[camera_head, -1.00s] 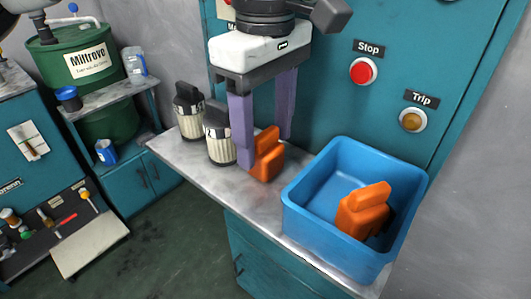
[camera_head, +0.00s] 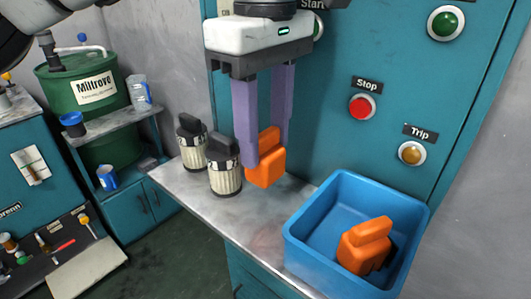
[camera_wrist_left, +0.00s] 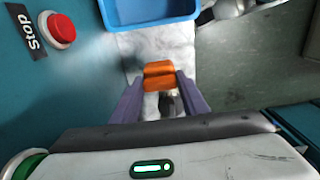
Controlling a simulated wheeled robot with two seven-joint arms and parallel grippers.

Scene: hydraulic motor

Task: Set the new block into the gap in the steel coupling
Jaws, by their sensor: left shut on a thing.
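My left gripper (camera_head: 266,160) is shut on an orange block (camera_head: 265,165) with a raised tab. It holds the block upright, just above the grey worktop. The block also shows between the purple fingers in the left wrist view (camera_wrist_left: 159,76). A second orange block (camera_head: 364,248) of like shape lies tilted in the blue bin (camera_head: 312,262). Which of the two is the new block, the frames do not tell. I cannot make out the steel coupling or its gap. My right gripper is not in view.
Two ribbed canisters with dark tops, one nearer (camera_head: 226,178) and one behind (camera_head: 192,150), stand left of the held block. The teal panel with Stop (camera_head: 362,107) and Trip (camera_head: 411,153) buttons rises behind. The worktop (camera_head: 255,225) is clear in front.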

